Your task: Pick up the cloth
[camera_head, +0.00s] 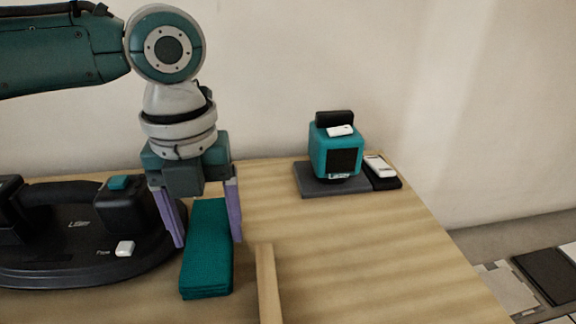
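The cloth (207,262) is a dark green folded block lying on the wooden table in the camera_head view, left of the middle. My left gripper (209,243) points down over the cloth with its two purple fingers apart, one on each side of the cloth's far part. I see a gap between the right finger and the cloth; whether the left finger touches it I cannot tell. My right gripper is not in view.
A black handled tool (75,255) stands left of the cloth. A wooden strip (267,285) lies to its right. A teal device (335,150) sits on a dark pad (318,186) at the back right. The table's (400,265) right part is clear. Tiles (550,275) lie beyond its right edge.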

